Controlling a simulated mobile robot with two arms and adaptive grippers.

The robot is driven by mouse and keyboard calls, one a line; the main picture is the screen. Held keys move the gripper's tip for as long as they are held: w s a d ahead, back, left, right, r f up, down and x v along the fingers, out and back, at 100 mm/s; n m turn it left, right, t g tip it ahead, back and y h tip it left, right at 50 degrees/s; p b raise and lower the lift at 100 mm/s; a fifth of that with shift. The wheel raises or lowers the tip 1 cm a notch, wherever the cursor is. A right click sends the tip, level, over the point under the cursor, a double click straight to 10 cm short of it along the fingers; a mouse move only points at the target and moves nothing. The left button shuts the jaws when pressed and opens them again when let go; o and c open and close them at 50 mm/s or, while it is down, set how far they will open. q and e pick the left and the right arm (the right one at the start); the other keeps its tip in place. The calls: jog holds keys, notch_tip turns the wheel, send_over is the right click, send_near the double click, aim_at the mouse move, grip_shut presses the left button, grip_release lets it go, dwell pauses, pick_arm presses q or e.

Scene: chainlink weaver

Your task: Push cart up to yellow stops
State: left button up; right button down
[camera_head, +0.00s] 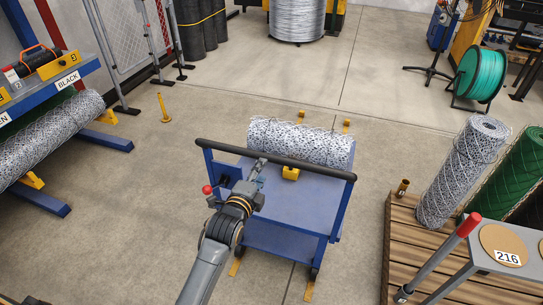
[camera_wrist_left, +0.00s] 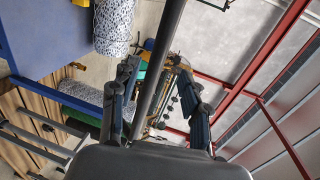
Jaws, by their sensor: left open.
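A blue cart (camera_head: 290,205) with a black handle bar (camera_head: 320,172) stands in the middle of the floor. A wire mesh roll (camera_head: 310,145) lies across its far end, with a yellow block (camera_head: 290,173) in front of it. Two yellow pieces, a left one (camera_head: 301,115) and a right one (camera_head: 346,124), show just beyond the roll and look like the stops. The roll hides whether the cart touches them. My left gripper (camera_head: 260,167) is at the handle bar. In the left wrist view the bar (camera_wrist_left: 165,60) runs between its open fingers (camera_wrist_left: 160,78).
A pallet (camera_head: 400,235) with upright mesh rolls stands right of the cart. A blue rack (camera_head: 60,85) with a mesh roll stands at the left. A small yellow post (camera_head: 163,108) stands left of the cart. Floor beyond the cart is largely clear up to a wire coil (camera_head: 297,20).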

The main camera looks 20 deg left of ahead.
aim_at(269, 161)
pick_arm(q)
jog(key=w, duration=0.3)
jog(key=w+f, duration=0.1)
jog(key=w, duration=0.5)
jog(key=shift+d+f+p, duration=0.25)
jog(key=shift+f+p, duration=0.05)
jog(key=shift+f, duration=0.1)
jog(key=shift+s, duration=0.1)
jog(key=shift+c, duration=0.2)
grip_shut()
